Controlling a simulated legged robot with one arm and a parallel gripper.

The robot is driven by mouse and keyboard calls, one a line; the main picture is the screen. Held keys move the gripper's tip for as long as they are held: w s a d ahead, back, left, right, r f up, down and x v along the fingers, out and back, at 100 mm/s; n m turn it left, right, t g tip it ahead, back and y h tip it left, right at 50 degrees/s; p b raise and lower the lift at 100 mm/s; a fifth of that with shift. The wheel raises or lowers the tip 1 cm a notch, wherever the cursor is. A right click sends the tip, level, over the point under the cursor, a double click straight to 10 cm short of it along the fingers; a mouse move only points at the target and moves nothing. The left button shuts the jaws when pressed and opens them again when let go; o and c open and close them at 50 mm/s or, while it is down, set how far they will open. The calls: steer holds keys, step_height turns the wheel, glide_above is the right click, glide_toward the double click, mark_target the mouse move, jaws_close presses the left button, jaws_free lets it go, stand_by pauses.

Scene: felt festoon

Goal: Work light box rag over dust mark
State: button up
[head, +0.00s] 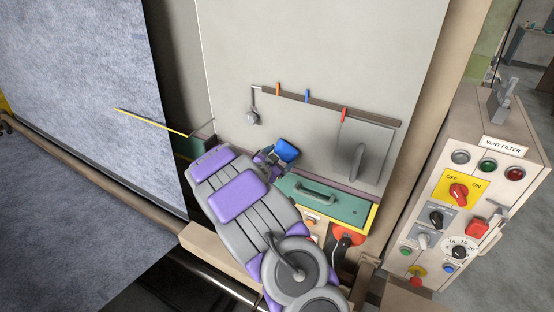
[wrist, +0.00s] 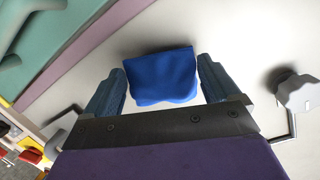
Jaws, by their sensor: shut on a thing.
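A blue rag (head: 287,150) is at the end of my arm in the head view. In the wrist view the rag (wrist: 163,76) sits between the two grey-blue fingers. My gripper (head: 272,156) is shut on it, in front of the lower part of a large pale upright panel (head: 320,50). The pale surface (wrist: 240,40) also fills the ground behind the rag in the wrist view. I cannot tell whether the rag touches it. I see no dust mark in either view; the rag and arm hide part of the surface.
A rail (head: 325,104) with coloured clips crosses the panel above the rag, with a grey knob (head: 252,117) hanging at its left end. A green drawer (head: 325,203) with a handle lies below right. A control box (head: 465,190) stands right. A yellow rod (head: 150,122) is left.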

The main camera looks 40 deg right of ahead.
steer(key=shift+d+f, duration=0.15)
steer(key=shift+d, duration=0.55)
steer(key=shift+a, duration=0.6)
steer(key=shift+d, duration=0.1)
steer(key=shift+w+d, duration=0.1)
steer(key=shift+d, duration=0.35)
steer(key=shift+a, duration=0.35)
steer(key=shift+w+d, duration=0.1)
steer(key=shift+d, duration=0.3)
stand_by(1.6)
